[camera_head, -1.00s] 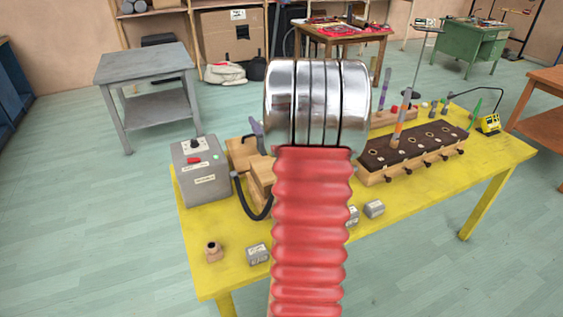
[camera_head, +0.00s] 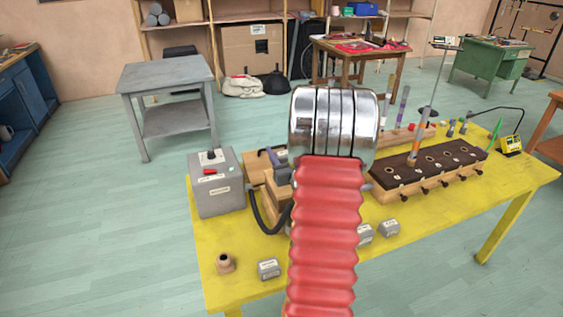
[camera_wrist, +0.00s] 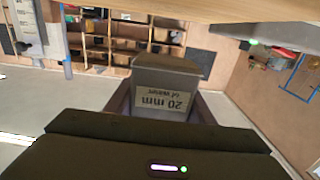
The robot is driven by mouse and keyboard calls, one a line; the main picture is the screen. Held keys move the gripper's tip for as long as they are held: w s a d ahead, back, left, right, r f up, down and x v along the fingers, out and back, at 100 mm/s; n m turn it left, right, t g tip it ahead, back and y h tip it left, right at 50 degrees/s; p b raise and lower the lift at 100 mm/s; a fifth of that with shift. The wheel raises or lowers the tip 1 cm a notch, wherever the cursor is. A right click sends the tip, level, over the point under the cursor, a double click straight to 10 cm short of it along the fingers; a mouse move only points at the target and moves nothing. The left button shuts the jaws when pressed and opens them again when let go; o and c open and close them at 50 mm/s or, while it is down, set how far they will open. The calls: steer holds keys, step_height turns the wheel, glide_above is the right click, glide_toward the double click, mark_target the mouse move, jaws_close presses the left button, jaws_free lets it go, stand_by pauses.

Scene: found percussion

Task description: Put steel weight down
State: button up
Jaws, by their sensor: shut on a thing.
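In the wrist view a grey block-shaped weight (camera_wrist: 165,90) sits between the fingers of my gripper (camera_wrist: 158,102). Its pale label reads "20 mm", upside down in that view. My gripper is shut on it. In the head view my red ribbed arm and its chrome part hide the gripper and the held weight. Similar small grey labelled blocks rest on the yellow table (camera_head: 245,238): one (camera_head: 268,268) near the front left, one (camera_head: 389,228) right of my arm, and another (camera_head: 366,234) partly behind the arm.
A grey switch box (camera_head: 216,185) stands at the table's left, with a small brown fitting (camera_head: 225,263) in front. A dark-topped wooden block with holes (camera_head: 430,165) fills the right. A wooden device (camera_head: 262,172) is partly hidden. A pale wooden edge (camera_wrist: 160,10) crosses the wrist view's top.

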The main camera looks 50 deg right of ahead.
mark_target(282, 161)
steer(key=shift+f, duration=1.9)
steer(key=shift+f, duration=0.15)
steer(key=o, duration=1.6)
steer(key=shift+c, duration=0.2)
steer(key=shift+s+a, duration=0.1)
steer(key=shift+s, duration=0.1)
steer(key=v, duration=1.1)
steer(key=shift+s+a, duration=0.2)
steer(key=shift+s, duration=0.1)
